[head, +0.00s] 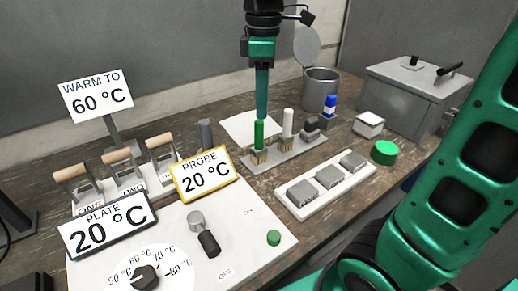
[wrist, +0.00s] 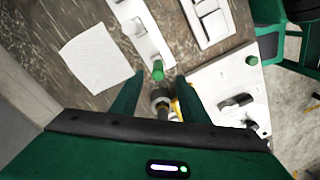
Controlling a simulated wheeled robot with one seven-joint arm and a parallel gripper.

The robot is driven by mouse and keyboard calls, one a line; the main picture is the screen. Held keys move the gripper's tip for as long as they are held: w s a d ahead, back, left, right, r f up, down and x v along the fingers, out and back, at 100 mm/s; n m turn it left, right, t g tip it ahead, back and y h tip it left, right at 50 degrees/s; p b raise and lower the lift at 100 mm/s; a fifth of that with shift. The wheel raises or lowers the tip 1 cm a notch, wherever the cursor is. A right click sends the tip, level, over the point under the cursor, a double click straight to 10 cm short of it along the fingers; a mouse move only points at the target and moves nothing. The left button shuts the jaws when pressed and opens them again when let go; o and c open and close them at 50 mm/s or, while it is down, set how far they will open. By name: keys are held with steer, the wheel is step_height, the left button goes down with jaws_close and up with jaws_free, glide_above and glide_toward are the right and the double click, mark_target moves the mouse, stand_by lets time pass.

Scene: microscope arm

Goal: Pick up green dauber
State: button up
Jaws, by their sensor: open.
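The green dauber (head: 259,134) stands upright in a grey rack (head: 290,149), at its left end in the head view. Its green top also shows in the wrist view (wrist: 158,71), lying between the fingertips in the picture. My gripper (head: 262,113) points down right over the dauber, with its fingertips near the top of it. In the wrist view my gripper (wrist: 158,82) has its two fingers spread apart with nothing held. I cannot tell whether the fingertips reach down around the dauber's top.
A white dauber (head: 288,123), a grey block (head: 311,126) and a blue-topped bottle (head: 329,107) stand to the right. A white tray of grey blocks (head: 326,188) lies in front. The control panel (head: 252,222) with a yellow-framed PROBE sign (head: 206,174) is near. White paper (head: 240,127) lies behind.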

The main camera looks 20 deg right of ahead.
mark_target(259, 134)
steer(key=shift+w+a+n, duration=0.25)
steer(key=shift+a+n, duration=0.15)
steer(key=shift+a, duration=0.15)
steer(key=shift+a+f, duration=0.1)
steer(key=shift+f, duration=0.2)
steer(key=f, duration=0.9)
steer(key=shift+w+d+f, duration=0.1)
steer(key=shift+d+f, duration=0.3)
jaws_close()
